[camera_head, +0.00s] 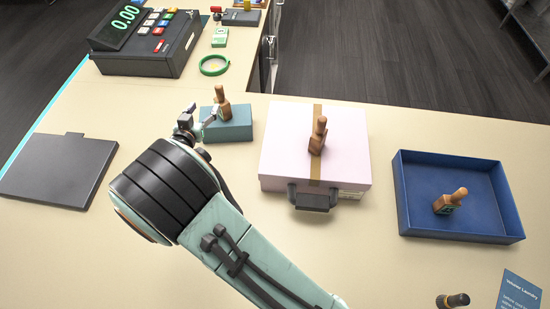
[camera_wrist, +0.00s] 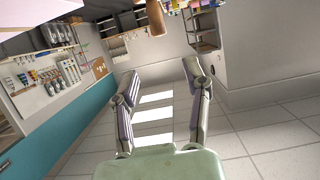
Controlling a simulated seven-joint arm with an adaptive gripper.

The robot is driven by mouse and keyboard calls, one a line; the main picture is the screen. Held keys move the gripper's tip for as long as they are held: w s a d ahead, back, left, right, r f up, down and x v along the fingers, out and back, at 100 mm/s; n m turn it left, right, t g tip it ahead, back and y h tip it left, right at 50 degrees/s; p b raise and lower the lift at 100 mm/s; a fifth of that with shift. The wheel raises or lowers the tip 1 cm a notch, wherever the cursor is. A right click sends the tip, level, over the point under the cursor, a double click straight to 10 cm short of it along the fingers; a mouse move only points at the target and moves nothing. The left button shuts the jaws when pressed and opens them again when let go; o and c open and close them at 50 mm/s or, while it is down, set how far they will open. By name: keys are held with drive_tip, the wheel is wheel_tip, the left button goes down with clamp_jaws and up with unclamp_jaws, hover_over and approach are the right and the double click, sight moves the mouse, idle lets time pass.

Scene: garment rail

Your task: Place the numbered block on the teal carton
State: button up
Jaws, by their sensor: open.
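The teal carton (camera_head: 238,133) lies on the counter at centre left in the head view. A wooden-handled block (camera_head: 223,106) stands upright on it. My gripper (camera_head: 202,118) is open and empty at the carton's left side, close to that block. In the wrist view my gripper (camera_wrist: 158,73) has its fingers spread, with a wooden handle (camera_wrist: 155,18) beyond them at the top edge. Similar blocks are on the pink case (camera_head: 317,138) and, tilted, in the blue tray (camera_head: 448,203). I cannot read a number on any block.
The pink case (camera_head: 280,150) stands right of the carton. The blue tray (camera_head: 410,205) is farther right. A cash register (camera_head: 140,55) and a green tape ring (camera_head: 214,65) are behind. A flat dark pad (camera_head: 60,170) lies left. A dark-topped object (camera_head: 453,300) is at the lower right.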

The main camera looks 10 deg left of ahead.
drive_tip(key=s+d+r+m+g+h, duration=0.15)
drive_tip(key=d+g, duration=0.25)
drive_tip(key=d, duration=0.7)
drive_tip(key=s+d+r+m+g+h, duration=0.1)
drive_tip(key=s+d+r+g, duration=0.2)
drive_tip(key=d, duration=0.8)
drive_tip(key=s+d+n+g+y, duration=0.1)
drive_tip(key=s+d+g, duration=0.3)
drive_tip(key=s, duration=0.8)
drive_tip(key=s+d+n+g+y, duration=0.2)
drive_tip(key=s+d+g, duration=0.1)
drive_tip(key=s, duration=0.8)
drive_tip(key=shift+s+d+r+n+g, duration=0.2)
drive_tip(key=shift+s+d+n+g, duration=0.15)
drive_tip(key=shift+s+g, duration=0.05)
